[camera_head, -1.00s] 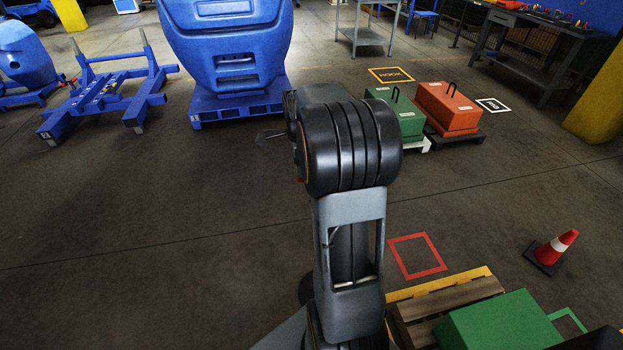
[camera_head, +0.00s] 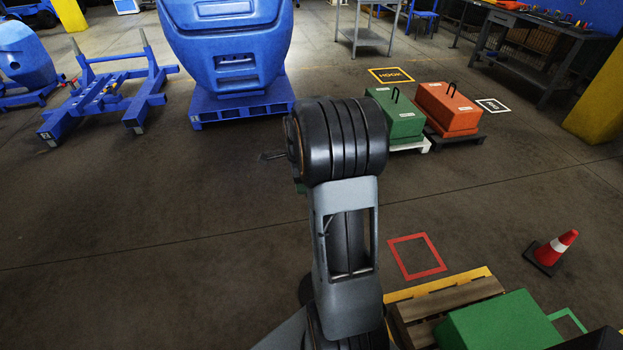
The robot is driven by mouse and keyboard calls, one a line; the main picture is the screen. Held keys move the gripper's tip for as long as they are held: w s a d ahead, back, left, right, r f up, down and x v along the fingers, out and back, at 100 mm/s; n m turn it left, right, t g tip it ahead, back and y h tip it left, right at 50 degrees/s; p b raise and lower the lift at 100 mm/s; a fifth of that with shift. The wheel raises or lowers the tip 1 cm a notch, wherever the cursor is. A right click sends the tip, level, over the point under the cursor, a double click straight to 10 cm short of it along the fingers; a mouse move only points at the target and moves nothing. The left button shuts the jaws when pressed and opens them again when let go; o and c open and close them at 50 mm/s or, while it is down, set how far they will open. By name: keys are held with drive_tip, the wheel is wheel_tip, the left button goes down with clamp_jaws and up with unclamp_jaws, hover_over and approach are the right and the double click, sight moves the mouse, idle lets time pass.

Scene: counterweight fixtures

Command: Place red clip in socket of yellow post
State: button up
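I cannot make out a red clip in this view. A yellow post (camera_head: 70,14) stands at the far upper left, and a thick yellow pillar (camera_head: 600,98) rises at the right edge; no socket can be made out on either. My arm fills the middle of the view and its big black joint hides what lies behind it. A small dark part, which looks like the end of my gripper (camera_head: 272,155), juts out left of that joint over bare floor. Its fingers are too hidden to tell whether they are open, shut or holding anything.
A blue machine (camera_head: 225,40) on a blue pallet and a blue frame (camera_head: 105,90) stand at the left. Green (camera_head: 402,115) and orange (camera_head: 449,108) weight boxes sit at the back right. A cone (camera_head: 552,252) and a wooden pallet (camera_head: 412,312) are at the lower right. The left floor is clear.

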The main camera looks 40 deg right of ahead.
clamp_jaws()
drive_tip(key=shift+r, duration=0.15)
drive_tip(key=shift+r, duration=0.2)
wheel_tip(320, 180, up, 3)
drive_tip(key=shift+s+r, duration=0.1)
drive_tip(key=shift+s, duration=0.05)
drive_tip(key=s+a+r, duration=0.2)
drive_tip(key=s+r, duration=0.2)
drive_tip(key=s, duration=0.2)
drive_tip(key=s+a+r, duration=0.3)
drive_tip(key=s+r, duration=0.2)
drive_tip(key=s, duration=0.1)
drive_tip(key=shift+s+a+b, duration=0.25)
drive_tip(key=shift+a+b, duration=0.1)
drive_tip(key=shift+b, duration=0.1)
